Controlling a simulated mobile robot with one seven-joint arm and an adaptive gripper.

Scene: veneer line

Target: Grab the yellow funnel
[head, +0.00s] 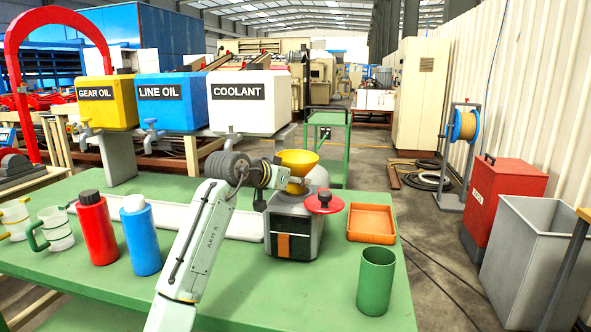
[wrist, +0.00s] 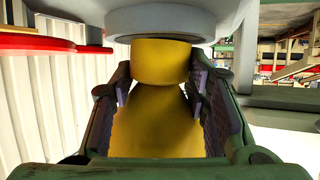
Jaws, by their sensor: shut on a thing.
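The yellow funnel (head: 298,160) stands mouth-up over the grey box-shaped unit (head: 293,226) on the green table. My gripper (head: 284,180) reaches it from the left, and its fingers are partly hidden in the head view. In the wrist view the funnel (wrist: 155,125) fills the space between the two dark fingers of my gripper (wrist: 160,100), which are shut on it. A grey round collar (wrist: 165,20) is against the funnel's narrower part there. I cannot tell whether the funnel rests in the unit or is held clear of it.
A red round lid (head: 324,202) is at the unit's right, with an orange tray (head: 371,223) and a green cup (head: 376,281) beyond. A red bottle (head: 97,230) and blue bottle (head: 140,238) stand left.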

